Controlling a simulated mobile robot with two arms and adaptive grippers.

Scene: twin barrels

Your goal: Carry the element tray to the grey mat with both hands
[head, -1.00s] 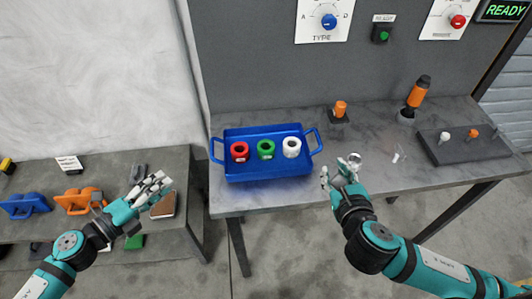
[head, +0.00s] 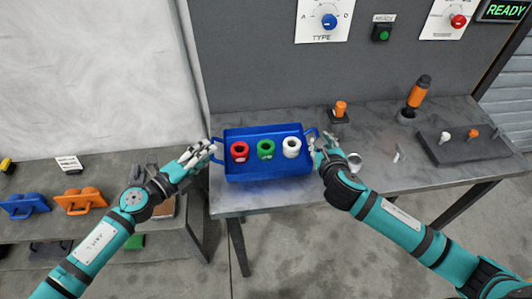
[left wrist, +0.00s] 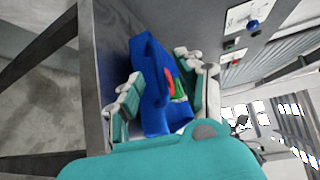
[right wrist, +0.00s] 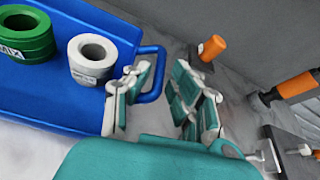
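The blue element tray (head: 268,176) stands on the grey workbench, holding a red ring (head: 239,151), a green ring (head: 265,149) and a white ring (head: 291,147). My left gripper (head: 207,148) is at the tray's left handle. In the left wrist view its fingers (left wrist: 158,78) are spread either side of the tray's end. My right gripper (head: 321,146) is at the right handle. In the right wrist view the handle (right wrist: 154,82) lies between its spread fingers (right wrist: 165,88), nearer the left one. I cannot make out a grey mat.
Right of the tray on the bench (head: 375,178) are an orange-topped peg (head: 340,110), an orange-and-black tool (head: 416,95), a small metal ring (head: 355,161) and a dark block (head: 460,148) with pegs. A lower table at left holds blue (head: 24,206) and orange (head: 80,201) parts.

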